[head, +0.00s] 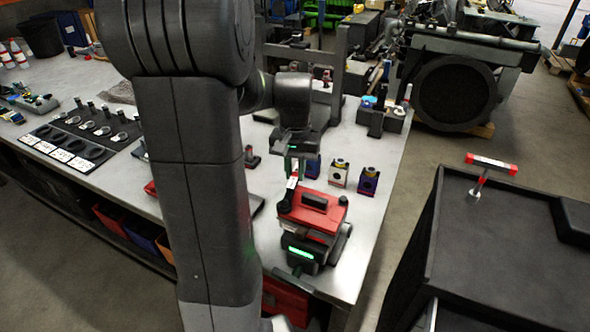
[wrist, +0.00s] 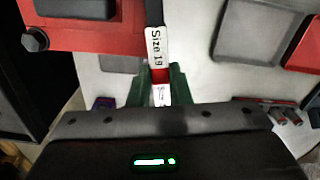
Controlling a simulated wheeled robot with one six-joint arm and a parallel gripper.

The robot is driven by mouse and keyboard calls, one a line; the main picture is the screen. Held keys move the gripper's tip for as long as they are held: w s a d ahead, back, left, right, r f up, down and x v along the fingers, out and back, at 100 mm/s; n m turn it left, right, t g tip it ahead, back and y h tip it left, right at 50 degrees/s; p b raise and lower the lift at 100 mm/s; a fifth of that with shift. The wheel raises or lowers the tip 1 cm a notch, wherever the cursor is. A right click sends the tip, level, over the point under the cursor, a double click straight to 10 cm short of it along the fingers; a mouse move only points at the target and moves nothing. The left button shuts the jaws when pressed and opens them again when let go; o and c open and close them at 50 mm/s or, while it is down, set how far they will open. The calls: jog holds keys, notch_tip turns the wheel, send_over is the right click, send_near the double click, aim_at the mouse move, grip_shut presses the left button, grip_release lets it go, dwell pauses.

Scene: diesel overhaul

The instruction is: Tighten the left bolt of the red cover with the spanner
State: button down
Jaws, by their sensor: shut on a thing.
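My gripper (head: 294,162) is shut on the spanner (head: 292,183), just behind the red cover (head: 310,214). In the wrist view, the green fingers of my gripper (wrist: 159,82) hold the spanner (wrist: 156,48) between them. Its white label reads like "Size 19", with a red band below. The spanner runs along the side of the red cover (wrist: 122,36), and its far end is out of frame there. In the head view it reaches down to the cover's left end. A dark bolt (wrist: 36,40) shows at the cover's other end. The left bolt is not clearly visible.
The cover sits on a dark unit with a green display (head: 300,253) near the bench's front edge. A dark cabinet (head: 500,250) stands at right.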

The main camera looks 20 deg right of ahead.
jog(key=shift+r, duration=0.1)
dwell(0.3)
jog(key=shift+r, duration=1.7)
notch_tip(320, 180, up, 6)
jog(key=s+a, duration=0.3)
jog(key=s, duration=0.3)
jog(key=shift+a, duration=0.4)
jog(key=shift+w, duration=0.1)
